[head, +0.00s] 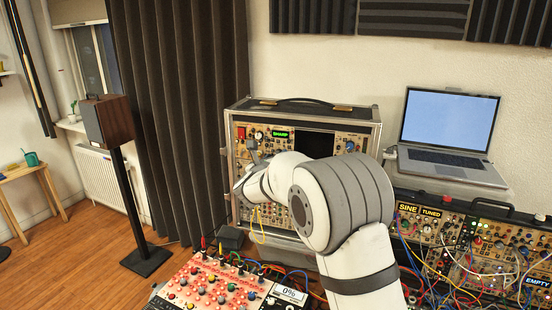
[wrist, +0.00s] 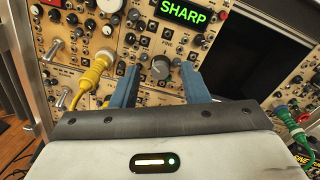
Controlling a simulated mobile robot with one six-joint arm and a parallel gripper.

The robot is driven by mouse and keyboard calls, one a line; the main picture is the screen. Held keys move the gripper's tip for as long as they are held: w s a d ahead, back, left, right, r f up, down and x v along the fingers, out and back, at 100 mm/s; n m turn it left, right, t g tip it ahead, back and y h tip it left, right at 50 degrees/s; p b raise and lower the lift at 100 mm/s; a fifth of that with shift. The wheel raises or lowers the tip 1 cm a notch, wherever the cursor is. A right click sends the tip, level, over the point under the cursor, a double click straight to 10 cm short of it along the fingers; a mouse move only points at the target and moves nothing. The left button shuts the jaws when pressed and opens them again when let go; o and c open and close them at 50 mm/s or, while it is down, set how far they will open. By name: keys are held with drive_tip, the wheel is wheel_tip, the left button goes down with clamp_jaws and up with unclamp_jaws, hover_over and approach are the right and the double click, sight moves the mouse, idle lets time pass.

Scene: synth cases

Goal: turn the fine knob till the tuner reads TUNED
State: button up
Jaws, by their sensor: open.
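The tuner display (wrist: 184,11) reads SHARP in green letters in the wrist view. It also shows in the head view (head: 280,134). Below it, a round grey knob (wrist: 160,66) sits under the printed word FINE. My gripper (wrist: 158,70) is open, with one blue finger left of this knob and the other right of it. Gaps show between the fingers and the knob; I cannot tell how far the tips reach along its depth. In the head view my gripper (head: 247,163) is in front of the synth case (head: 376,125), and the knob cannot be made out.
A yellow cable plug (wrist: 95,70) sticks out left of my gripper, and a green plug (wrist: 294,125) at the right. Another case at the right has labels reading SINE and TUNED (head: 431,212). A laptop (head: 445,130) stands above it. A red-panelled box (head: 225,285) is in front.

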drive_tip(key=s+a+b, duration=0.1)
drive_tip(key=s+b, duration=0.1)
drive_tip(key=s, duration=0.5)
drive_tip(key=shift+a, duration=0.15)
drive_tip(key=shift+r, duration=0.1)
drive_tip(key=s+d+f+m+g+h, duration=0.1)
drive_tip(key=s+d+m+g, duration=0.2)
drive_tip(key=s+d+m, duration=0.4)
drive_tip(key=s+d+m+g+h, duration=0.25)
drive_tip(key=d+m, duration=0.25)
drive_tip(key=d, duration=0.4)
drive_tip(key=s+d+f+m+g+h, duration=0.1)
drive_tip(key=s+d+m+g, duration=0.2)
drive_tip(key=s+d+m, duration=0.3)
drive_tip(key=s+d+f+m+g+y, duration=0.35)
drive_tip(key=s+d+m, duration=0.25)
drive_tip(key=s+m, duration=0.5)
drive_tip(key=s+a+f+m+g+y, duration=0.1)
drive_tip(key=s+a+f+m+y, duration=0.1)
drive_tip(key=s+m, duration=0.2)
drive_tip(key=s+a+f+m+g+y, duration=0.1)
drive_tip(key=s+a+f+m+y, duration=0.1)
drive_tip(key=s+m, duration=0.3)
drive_tip(key=s+f, duration=0.1)
drive_tip(key=s, duration=0.3)
